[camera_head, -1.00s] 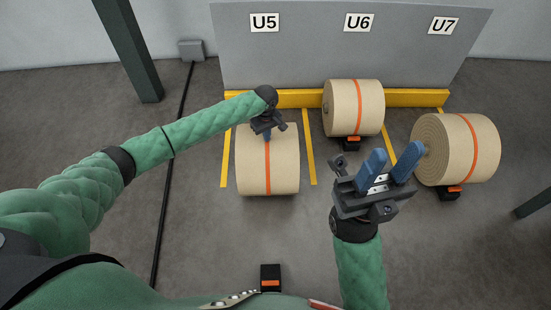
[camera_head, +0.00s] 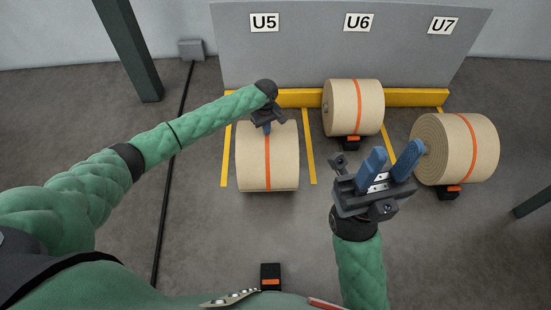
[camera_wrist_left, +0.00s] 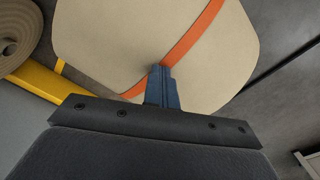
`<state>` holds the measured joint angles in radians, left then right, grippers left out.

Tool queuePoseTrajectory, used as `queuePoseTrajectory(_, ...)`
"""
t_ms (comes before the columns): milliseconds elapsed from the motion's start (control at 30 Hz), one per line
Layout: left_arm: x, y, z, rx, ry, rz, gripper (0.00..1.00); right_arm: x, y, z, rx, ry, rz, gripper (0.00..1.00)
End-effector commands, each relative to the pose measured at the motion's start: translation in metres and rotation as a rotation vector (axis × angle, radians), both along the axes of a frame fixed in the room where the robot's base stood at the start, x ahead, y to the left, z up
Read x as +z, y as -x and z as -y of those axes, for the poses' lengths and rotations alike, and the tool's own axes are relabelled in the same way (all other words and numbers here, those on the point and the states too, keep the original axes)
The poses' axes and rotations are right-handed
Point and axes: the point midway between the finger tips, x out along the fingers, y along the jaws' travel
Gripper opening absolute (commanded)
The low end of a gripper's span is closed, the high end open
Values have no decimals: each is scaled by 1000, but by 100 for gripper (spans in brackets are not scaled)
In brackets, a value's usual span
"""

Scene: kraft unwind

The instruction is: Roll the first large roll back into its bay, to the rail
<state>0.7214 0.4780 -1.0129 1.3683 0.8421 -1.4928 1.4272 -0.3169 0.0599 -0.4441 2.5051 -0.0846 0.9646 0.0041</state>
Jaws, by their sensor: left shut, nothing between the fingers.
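The first large roll (camera_head: 250,165), tan kraft with an orange band, lies on the floor below the U5 sign, between yellow bay lines. A short gap shows between it and the yellow rail (camera_head: 290,97) in the head view. My left gripper (camera_head: 267,130) is shut and empty at the roll's far, upper side. In the left wrist view, its blue fingers (camera_wrist_left: 160,70) lie against or just over the roll (camera_wrist_left: 140,40), beside the orange band; contact is unclear. My right gripper (camera_head: 397,149) is open and empty, above the floor right of the roll.
A second roll (camera_head: 340,108) lies by the rail under U6 with a black chock (camera_head: 351,144). A third roll (camera_head: 460,135) lies farther out at right, with a chock (camera_head: 449,193). Another chock (camera_head: 270,277) is near my base. A cable (camera_head: 172,180) runs along the left floor.

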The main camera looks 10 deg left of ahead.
Motion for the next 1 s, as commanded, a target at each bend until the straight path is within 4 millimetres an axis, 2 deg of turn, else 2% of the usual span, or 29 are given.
queuePoseTrajectory(33, -5, 2, -2, 2, -4, -6, 0, -1, 0, 0, 0, 0, 0, 36)
queuePoseTrajectory(1000, -1, -36, -9, 2, -2, -2, 0, 2, 0, 0, 0, 0, 0, 36)
